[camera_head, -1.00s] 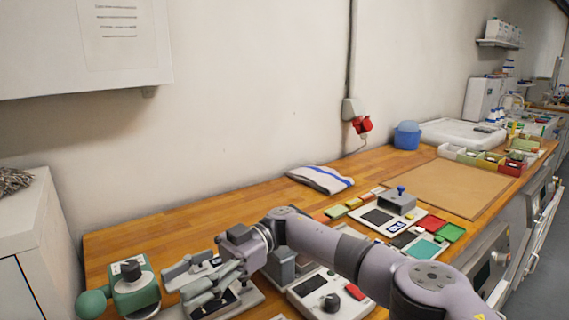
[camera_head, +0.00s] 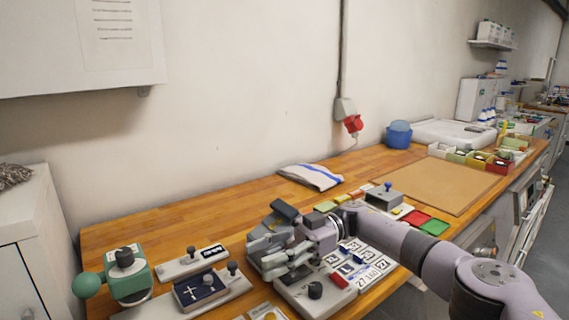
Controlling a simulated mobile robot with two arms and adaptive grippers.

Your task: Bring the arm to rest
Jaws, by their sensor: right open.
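My right arm comes in from the lower right over the wooden workbench (camera_head: 180,224). My right gripper (camera_head: 266,248) is open, its fingers pointing left above the grey device with a black knob and a red button. I see nothing between the fingers. Part of that device (camera_head: 315,305) is hidden under the gripper and wrist. My left gripper is not in view.
A green device with a round handle (camera_head: 128,275) stands at the bench's left end. Beside it are grey fixtures with dark knobs (camera_head: 195,292). White number cards (camera_head: 368,272) lie below my wrist. A folded cloth (camera_head: 311,177) and brown mat (camera_head: 452,185) lie behind.

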